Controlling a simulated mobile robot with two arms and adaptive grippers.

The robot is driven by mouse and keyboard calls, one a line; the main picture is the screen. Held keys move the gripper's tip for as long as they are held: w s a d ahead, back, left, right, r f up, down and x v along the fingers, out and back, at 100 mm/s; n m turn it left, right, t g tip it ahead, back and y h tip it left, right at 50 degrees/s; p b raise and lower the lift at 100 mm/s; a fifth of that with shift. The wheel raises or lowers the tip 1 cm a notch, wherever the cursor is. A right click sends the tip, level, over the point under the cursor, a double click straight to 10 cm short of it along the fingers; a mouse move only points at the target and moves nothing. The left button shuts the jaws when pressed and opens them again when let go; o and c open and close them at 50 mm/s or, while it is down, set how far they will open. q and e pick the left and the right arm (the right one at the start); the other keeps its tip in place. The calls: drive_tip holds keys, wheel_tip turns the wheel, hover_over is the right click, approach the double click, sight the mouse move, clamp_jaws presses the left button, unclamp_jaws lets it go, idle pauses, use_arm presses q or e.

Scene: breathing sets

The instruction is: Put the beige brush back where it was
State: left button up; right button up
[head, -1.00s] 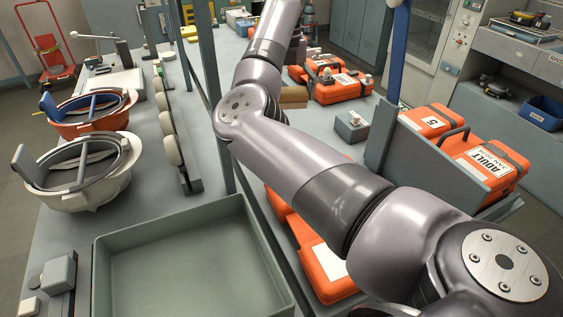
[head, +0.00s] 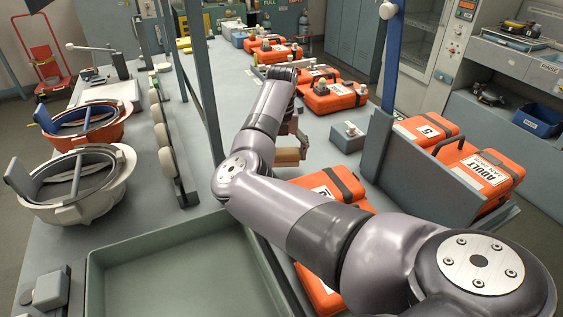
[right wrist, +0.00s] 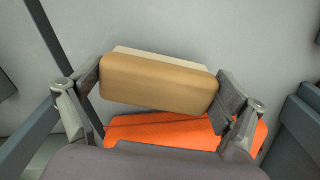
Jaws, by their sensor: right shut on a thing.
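My right gripper (head: 289,147) is shut on the beige brush (head: 286,157), a tan block. In the head view it is over the grey bench, past the green tray and just beyond an orange case. The right wrist view shows the brush (right wrist: 155,83) held crosswise between the two fingertips of the gripper (right wrist: 160,90). A paler strip shows along its far edge. Part of an orange case (right wrist: 175,132) shows beyond and below it. I cannot tell how high the brush is above the bench. My left gripper is not in view.
A green tray (head: 165,240) lies in front. White (head: 105,205) and orange (head: 110,133) bowl-like shells stand left. A rail with round pads (head: 164,135), a grey post (head: 203,80) and a blue post (head: 392,65) rise nearby. Orange cases (head: 335,97) line the bench.

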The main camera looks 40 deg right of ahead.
sight(281, 163)
wheel_tip(281, 163, down, 4)
drive_tip(key=shift+r, duration=0.2)
drive_tip(key=shift+f, duration=0.1)
drive_tip(key=o, duration=0.8)
drive_tip(key=shift+f, duration=0.15)
drive_tip(key=shift+o, duration=0.2)
wheel_tip(281, 163, up, 12)
drive_tip(key=shift+r+b, duration=0.2)
drive_tip(key=shift+b, duration=0.35)
